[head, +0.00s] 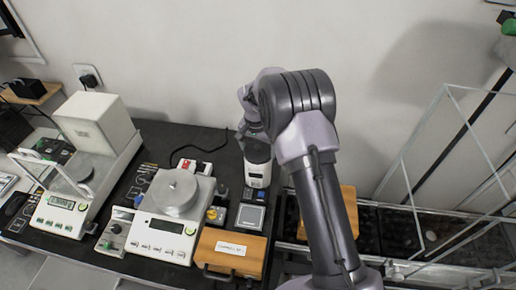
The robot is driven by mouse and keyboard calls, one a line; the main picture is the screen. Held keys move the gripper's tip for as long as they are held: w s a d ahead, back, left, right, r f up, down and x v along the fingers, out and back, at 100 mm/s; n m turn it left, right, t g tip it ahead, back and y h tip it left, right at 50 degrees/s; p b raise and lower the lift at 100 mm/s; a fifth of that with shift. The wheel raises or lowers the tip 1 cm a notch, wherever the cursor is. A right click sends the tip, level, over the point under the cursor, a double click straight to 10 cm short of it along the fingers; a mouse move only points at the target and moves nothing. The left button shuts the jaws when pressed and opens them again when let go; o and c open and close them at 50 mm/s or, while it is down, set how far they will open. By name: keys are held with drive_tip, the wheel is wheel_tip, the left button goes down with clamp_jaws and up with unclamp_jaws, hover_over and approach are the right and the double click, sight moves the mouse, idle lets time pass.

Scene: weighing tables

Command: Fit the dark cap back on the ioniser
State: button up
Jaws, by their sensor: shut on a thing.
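The ioniser (257,175) looks like the small white upright unit at the back right of the dark table. The dark cap (257,150) shows as a dark part right at the top of this white unit. My gripper (252,136) points down directly over it and is shut on the cap. The fingertips are small and partly hidden by my own wrist. I cannot tell whether the cap is seated on the ioniser or held just above it.
A balance with a round steel pan (173,188) stands left of the ioniser. A wooden case (228,252) and a small grey-screened device (250,217) lie in front. A glass-shielded balance (66,205) is far left. A clear-walled enclosure (437,135) stands right.

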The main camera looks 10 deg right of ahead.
drive_tip(key=shift+f, duration=0.15)
drive_tip(key=o, duration=1)
drive_tip(key=shift+o, duration=0.2)
wheel_tip(320, 180, up, 18)
drive_tip(key=s+a+p, duration=0.1)
drive_tip(key=s+p, duration=0.1)
drive_tip(key=shift+f+p, duration=0.25)
drive_tip(key=shift+p, duration=0.15)
drive_tip(key=s+a+r+n+t+y+b, duration=0.1)
drive_tip(key=s+r+b, duration=0.25)
drive_tip(key=s, duration=0.35)
drive_tip(key=s+r+t+b, duration=0.1)
drive_tip(key=s+r+b, duration=0.1)
drive_tip(key=s+b, duration=0.45)
drive_tip(key=s+a+f+t+y+b, duration=0.1)
drive_tip(key=s+f+b, duration=0.1)
drive_tip(key=s, duration=0.8)
drive_tip(key=s+f+n+t+b, duration=0.1)
drive_tip(key=s+f+b, duration=0.2)
drive_tip(key=s, duration=0.7)
wheel_tip(320, 180, down, 3)
drive_tip(key=shift+s+a+r+t+y, duration=0.2)
drive_tip(key=shift+s+a+t+y, duration=0.1)
drive_tip(key=shift+a+y, duration=0.1)
